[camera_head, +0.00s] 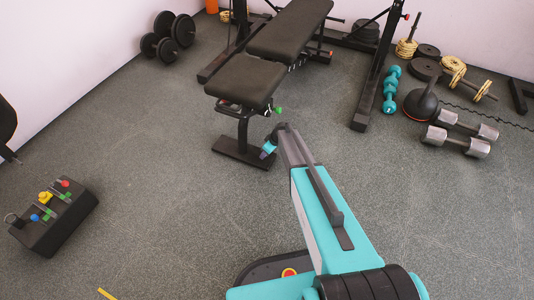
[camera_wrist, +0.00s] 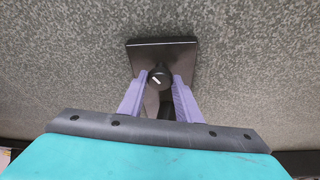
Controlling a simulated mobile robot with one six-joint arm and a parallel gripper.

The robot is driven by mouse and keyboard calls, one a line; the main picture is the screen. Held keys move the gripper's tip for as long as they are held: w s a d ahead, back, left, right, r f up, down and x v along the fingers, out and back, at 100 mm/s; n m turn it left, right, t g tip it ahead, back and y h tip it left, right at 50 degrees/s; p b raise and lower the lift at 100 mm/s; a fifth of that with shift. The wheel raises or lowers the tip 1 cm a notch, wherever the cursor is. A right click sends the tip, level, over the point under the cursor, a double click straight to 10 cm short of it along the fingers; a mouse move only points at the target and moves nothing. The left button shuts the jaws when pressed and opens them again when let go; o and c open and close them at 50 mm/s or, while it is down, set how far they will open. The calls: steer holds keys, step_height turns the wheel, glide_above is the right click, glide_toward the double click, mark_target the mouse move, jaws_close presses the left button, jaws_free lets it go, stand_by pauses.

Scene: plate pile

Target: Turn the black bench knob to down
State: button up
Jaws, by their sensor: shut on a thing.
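The black bench knob (camera_wrist: 158,77) is small and round with a short white mark that slants across its face. In the wrist view it sits between the two purple fingers of my gripper (camera_wrist: 161,82), which is shut on it. A dark flat plate (camera_wrist: 162,48) shows just beyond the knob. In the head view the black padded bench (camera_head: 245,80) stands at the top middle, and my arm reaches to its near foot. My gripper (camera_head: 268,149) is partly hidden there by my own arm. I cannot make out the knob in that view.
A black box (camera_head: 62,222) with coloured knobs and levers lies on the floor at left. Black dumbbells (camera_head: 168,38) are at the back left. Teal dumbbells (camera_head: 391,88), a kettlebell (camera_head: 420,103) and grey dumbbells (camera_head: 460,135) are at right. Floor left of the bench is clear.

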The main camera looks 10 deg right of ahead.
steer(key=n, duration=0.2)
steer(key=n+g+y, duration=0.1)
steer(key=n, duration=0.1)
steer(key=n+g, duration=0.1)
steer(key=n, duration=0.1)
steer(key=shift+w+a+y, duration=0.1)
steer(key=shift+w+y, duration=0.15)
steer(key=shift+y, duration=0.05)
steer(key=n+g, duration=0.1)
steer(key=n, duration=0.3)
steer(key=shift+g, duration=0.3)
steer(key=shift+n, duration=0.3)
steer(key=o, duration=1)
steer(key=shift+o, duration=0.3)
